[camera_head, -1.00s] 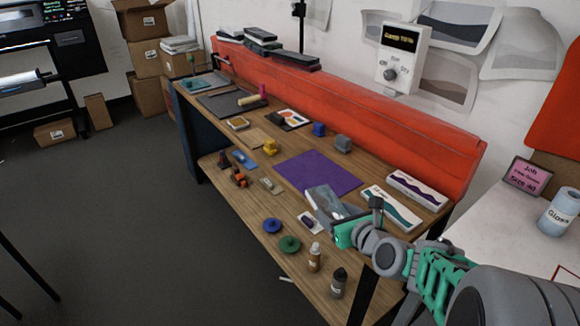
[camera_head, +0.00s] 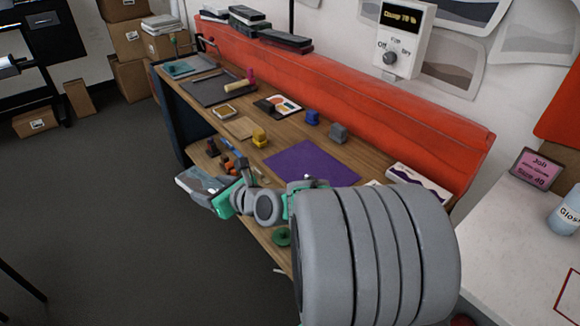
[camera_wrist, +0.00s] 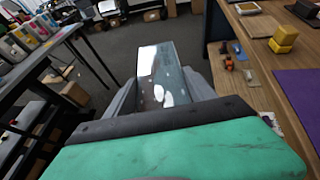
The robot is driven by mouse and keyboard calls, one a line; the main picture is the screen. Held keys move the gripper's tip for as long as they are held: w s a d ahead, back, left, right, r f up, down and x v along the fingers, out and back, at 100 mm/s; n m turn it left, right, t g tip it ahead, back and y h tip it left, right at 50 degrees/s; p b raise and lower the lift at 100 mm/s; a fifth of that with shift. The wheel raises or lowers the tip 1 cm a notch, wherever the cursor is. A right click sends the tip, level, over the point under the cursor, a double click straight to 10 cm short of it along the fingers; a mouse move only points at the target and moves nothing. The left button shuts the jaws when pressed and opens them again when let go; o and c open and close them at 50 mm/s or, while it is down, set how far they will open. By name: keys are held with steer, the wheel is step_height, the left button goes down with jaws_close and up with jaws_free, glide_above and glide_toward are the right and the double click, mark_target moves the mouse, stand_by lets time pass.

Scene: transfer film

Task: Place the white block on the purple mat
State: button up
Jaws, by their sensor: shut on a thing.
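My gripper (camera_head: 212,192) is shut on a grey-and-white block with a patchy printed face (camera_wrist: 158,78). It holds this block out past the front edge of the workbench, over the floor side. In the head view the held block (camera_head: 196,181) shows at the left of the gripper, its far end free. The purple mat (camera_head: 308,164) lies flat and bare on the bench, to the right of and behind the gripper. It also shows at the right edge of the wrist view (camera_wrist: 299,92). My arm hides the front right of the bench.
Near the mat stand a yellow block (camera_head: 260,138), a blue block (camera_head: 312,117) and a grey block (camera_head: 338,133). A printed white box (camera_head: 418,182) lies to its right. A green disc (camera_head: 281,237) sits on the lower front shelf. A red backboard (camera_head: 350,95) runs behind.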

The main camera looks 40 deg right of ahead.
steer(key=s+d+r+m+h+b, duration=0.15)
steer(key=s+d, duration=0.45)
steer(key=d, duration=0.6)
steer(key=s+d+r+m+h+b, duration=0.1)
steer(key=s+d+r+b, duration=0.2)
steer(key=s+d, duration=0.55)
steer(key=b, duration=0.1)
glide_above(309, 173)
steer(key=shift+t, duration=0.3)
steer(key=f, duration=0.9)
steer(key=shift+s+a, duration=0.15)
steer(key=shift+s, duration=0.2)
steer(key=shift+w+f, duration=0.2)
steer(key=shift+f, duration=0.2)
steer(key=f, duration=0.3)
steer(key=shift+d+f+b, duration=0.1)
steer(key=shift+d+b, duration=0.1)
steer(key=shift+b, duration=0.2)
